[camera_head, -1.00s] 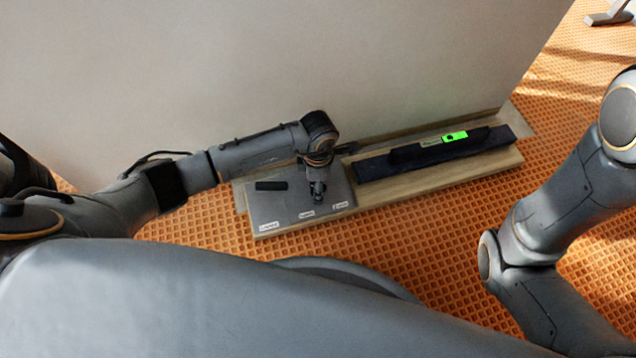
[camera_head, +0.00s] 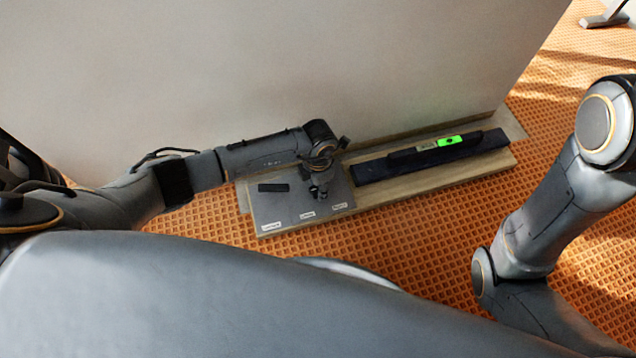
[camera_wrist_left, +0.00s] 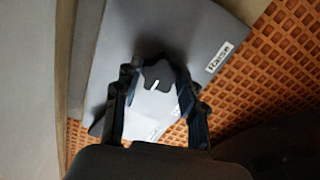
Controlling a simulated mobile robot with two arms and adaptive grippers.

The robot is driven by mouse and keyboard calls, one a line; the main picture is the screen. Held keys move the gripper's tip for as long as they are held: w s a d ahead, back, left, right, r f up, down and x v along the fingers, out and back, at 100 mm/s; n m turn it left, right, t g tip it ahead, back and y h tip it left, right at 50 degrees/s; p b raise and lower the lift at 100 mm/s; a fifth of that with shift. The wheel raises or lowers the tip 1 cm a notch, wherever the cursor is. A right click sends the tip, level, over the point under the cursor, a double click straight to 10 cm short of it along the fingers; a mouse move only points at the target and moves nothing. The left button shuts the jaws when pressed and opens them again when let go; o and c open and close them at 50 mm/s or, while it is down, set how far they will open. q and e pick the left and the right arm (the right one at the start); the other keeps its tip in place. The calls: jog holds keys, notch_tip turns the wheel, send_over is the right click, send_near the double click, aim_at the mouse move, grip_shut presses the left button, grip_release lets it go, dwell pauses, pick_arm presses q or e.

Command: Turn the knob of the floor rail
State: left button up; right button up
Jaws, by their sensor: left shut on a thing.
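The floor rail's grey plate (camera_head: 280,208) lies on the floor against the pale wall, with several white labels along its near edge. The knob (camera_wrist_left: 160,77) shows in the left wrist view as a dark shape with a white pointer line. My left gripper (camera_head: 319,191) reaches down onto the plate and is shut on the knob, a finger on each side. In the head view the gripper largely hides the knob. A label reading "Raise" (camera_wrist_left: 220,57) is beside it in the wrist view. My right gripper is out of view.
A dark rail (camera_head: 480,153) on a wooden board (camera_head: 450,178) runs right from the plate, carrying a level with a green display (camera_head: 450,141). A small black bar (camera_head: 273,188) is on the plate. The wall (camera_head: 300,60) rises close behind. Orange tiled floor is clear in front.

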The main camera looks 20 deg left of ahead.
pick_arm(q)
jog(key=o, duration=1.2)
jog(key=shift+c, duration=0.2)
jog(key=shift+r, duration=0.1)
notch_tip(320, 180, up, 12)
